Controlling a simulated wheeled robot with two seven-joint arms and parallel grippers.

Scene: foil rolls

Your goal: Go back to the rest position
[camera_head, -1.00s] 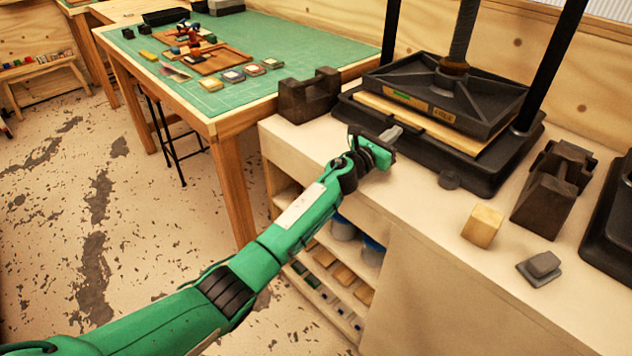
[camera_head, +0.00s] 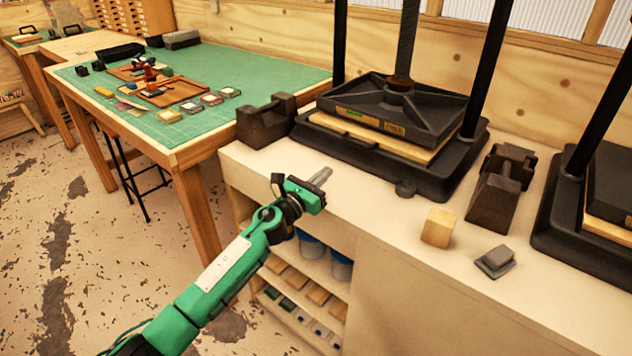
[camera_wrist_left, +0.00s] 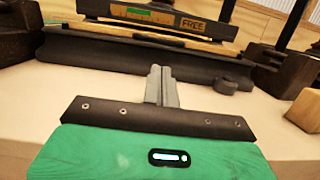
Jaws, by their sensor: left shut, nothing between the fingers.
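My left gripper (camera_head: 321,178) is on the green arm that comes in from the lower left. Its grey fingers are shut with nothing between them. It hangs over the front edge of the pale bench (camera_head: 350,205), in front of a black screw press (camera_head: 400,125). In the left wrist view the shut fingers (camera_wrist_left: 161,75) point toward the press base (camera_wrist_left: 140,72), apart from it. My right gripper is in neither view.
A wooden block (camera_head: 439,227), a small grey piece (camera_head: 495,262) and dark iron weights (camera_head: 266,121) (camera_head: 499,186) stand on the bench. A second press (camera_head: 598,215) is at right. A green-topped table (camera_head: 225,70) with several small items stands at left. Shelves (camera_head: 300,292) are below the bench.

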